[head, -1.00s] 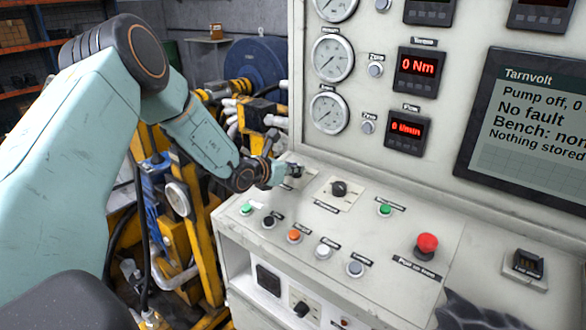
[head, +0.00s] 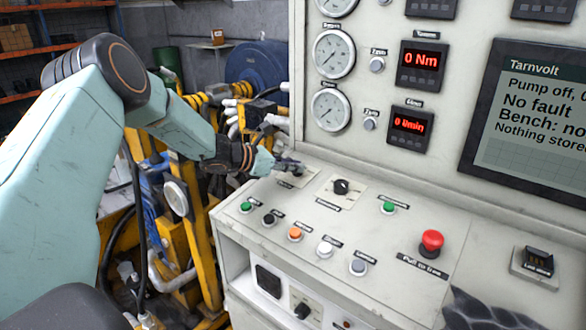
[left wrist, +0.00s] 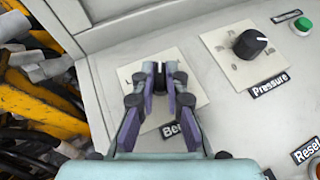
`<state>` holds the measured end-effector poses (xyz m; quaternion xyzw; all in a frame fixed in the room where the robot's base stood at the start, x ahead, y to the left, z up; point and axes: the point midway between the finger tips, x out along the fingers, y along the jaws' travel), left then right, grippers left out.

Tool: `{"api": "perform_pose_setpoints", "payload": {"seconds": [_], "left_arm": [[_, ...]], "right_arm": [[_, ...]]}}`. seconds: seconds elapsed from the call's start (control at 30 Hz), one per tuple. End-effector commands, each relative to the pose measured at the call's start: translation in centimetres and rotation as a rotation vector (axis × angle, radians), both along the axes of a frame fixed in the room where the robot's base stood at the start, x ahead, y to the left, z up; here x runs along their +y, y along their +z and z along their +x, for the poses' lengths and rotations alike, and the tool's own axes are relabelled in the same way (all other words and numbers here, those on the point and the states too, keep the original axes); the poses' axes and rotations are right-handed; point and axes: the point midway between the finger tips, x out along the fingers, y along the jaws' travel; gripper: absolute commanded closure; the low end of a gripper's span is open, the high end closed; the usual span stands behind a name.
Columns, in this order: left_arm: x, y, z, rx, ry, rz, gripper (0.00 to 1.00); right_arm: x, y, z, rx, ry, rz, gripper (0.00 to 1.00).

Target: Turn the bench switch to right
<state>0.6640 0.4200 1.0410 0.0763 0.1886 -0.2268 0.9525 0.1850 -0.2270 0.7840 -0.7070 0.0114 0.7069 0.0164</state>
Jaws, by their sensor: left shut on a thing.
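The bench switch is a black knob (left wrist: 170,72) on a pale square plate (left wrist: 196,98) at the left end of the console's sloping panel. Its label, partly covered, reads "Be". My left gripper (left wrist: 169,82) is shut on this knob, with one finger on each side of it. In the head view my left gripper (head: 294,168) reaches the plate from the left. My right gripper is not in view.
The pressure knob (head: 341,187) is close to the right of the bench switch. Several push buttons, including an orange one (head: 295,235), are nearer the front. A red stop button (head: 431,242) stands at right. The gauge wall (head: 350,155) rises behind.

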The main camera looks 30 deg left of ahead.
Motion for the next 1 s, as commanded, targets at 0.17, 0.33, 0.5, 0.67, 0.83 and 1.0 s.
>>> {"api": "perform_pose_setpoints", "payload": {"seconds": [0.17, 0.33, 0.5, 0.67, 0.83, 1.0], "left_arm": [[0.2, -0.1, 0.1, -0.004, -0.099, 0.020, 1.00], [0.2, -0.2, 0.2, -0.004, -0.197, 0.036, 1.00], [0.3, -0.3, 0.3, -0.005, -0.280, 0.047, 1.00], [0.3, -0.2, 0.3, -0.005, -0.336, 0.056, 1.00], [0.2, -0.1, 0.3, -0.005, -0.374, 0.060, 1.00], [0.2, 0.0, 0.3, -0.005, -0.389, 0.061, 1.00]], "right_arm": [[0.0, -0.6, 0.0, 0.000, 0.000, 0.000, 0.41], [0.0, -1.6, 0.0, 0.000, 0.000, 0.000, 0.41], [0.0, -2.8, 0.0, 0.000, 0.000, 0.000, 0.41], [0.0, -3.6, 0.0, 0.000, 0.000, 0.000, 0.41], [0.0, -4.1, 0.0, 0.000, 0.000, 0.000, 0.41], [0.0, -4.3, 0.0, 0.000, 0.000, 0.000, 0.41]]}}
